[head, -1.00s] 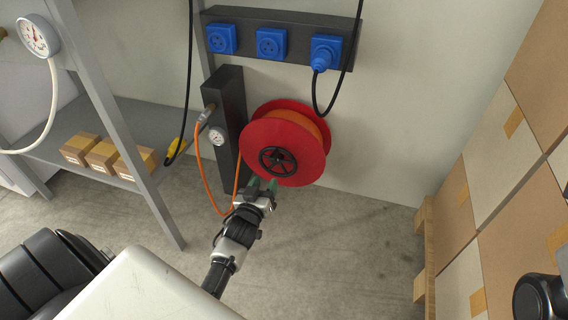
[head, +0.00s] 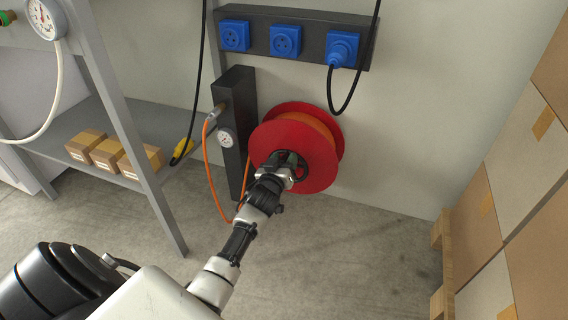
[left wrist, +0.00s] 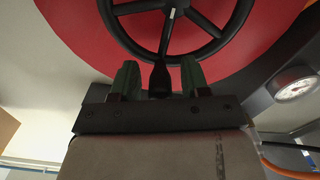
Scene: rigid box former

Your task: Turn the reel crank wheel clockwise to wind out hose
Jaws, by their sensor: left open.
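The red hose reel (head: 325,165) is mounted low in front of the wall, with orange hose wound on it. Its black spoked crank wheel (head: 304,172) is mostly hidden behind my left gripper (head: 288,160) in the head view. In the left wrist view the crank wheel (left wrist: 205,42) fills the top, in front of the red disc (left wrist: 75,30). The green fingers of my left gripper (left wrist: 160,78) are apart, just below the wheel's rim. A dark handle-like piece (left wrist: 160,82) shows between them; I cannot tell whether they touch it. My right gripper is not seen.
A dark post (head: 236,90) with a gauge (head: 226,137) and orange hose (head: 208,172) stands left of the reel. Blue sockets (head: 285,40) are above. A grey shelf (head: 165,120) is at left, stacked boxes (head: 490,215) at right. The floor (head: 350,260) between is clear.

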